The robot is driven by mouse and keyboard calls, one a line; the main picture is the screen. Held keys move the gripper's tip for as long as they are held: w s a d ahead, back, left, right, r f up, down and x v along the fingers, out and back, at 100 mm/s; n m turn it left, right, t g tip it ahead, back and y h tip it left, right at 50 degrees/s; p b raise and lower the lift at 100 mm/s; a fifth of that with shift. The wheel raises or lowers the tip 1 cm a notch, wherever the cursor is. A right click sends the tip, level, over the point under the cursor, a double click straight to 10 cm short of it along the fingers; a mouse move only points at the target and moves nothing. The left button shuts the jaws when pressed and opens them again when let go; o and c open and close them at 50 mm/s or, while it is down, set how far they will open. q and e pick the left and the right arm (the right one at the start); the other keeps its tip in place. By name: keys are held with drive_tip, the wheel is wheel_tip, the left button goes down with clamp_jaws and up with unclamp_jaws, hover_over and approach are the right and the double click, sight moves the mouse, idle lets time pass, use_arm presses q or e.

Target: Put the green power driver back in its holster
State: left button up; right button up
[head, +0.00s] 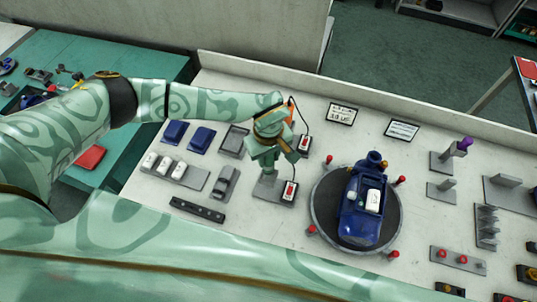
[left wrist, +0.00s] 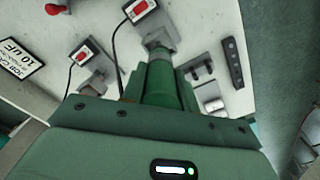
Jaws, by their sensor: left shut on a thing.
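My left gripper (head: 268,138) is above the left part of the white bench and shut on the green power driver. In the left wrist view, the driver's green body (left wrist: 162,88) sticks out beyond the gripper towards a grey holster (left wrist: 158,38). The holster also shows in the head view (head: 268,187), just below the gripper. The driver's lower end is very close to the holster or overlaps it in view; I cannot tell whether it is inside. The gripper hides much of the driver. My right gripper is not in view.
An orange part (head: 291,110) shows just behind the gripper. Two red-switch boxes with black cables (head: 304,144) (head: 289,191) stand close on the right. A round fixture (head: 322,222) holds a blue pump (head: 361,215). Grey trays (head: 183,177) lie left.

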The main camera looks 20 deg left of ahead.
sight(268, 167)
use_arm(q)
drive_tip(key=shift+f+b, duration=2.2)
drive_tip(key=shift+f, duration=0.7)
drive_tip(key=o, duration=1.1)
wheel_tip(268, 167, up, 6)
drive_tip(key=p, duration=0.5)
drive_tip(key=shift+r, duration=0.1)
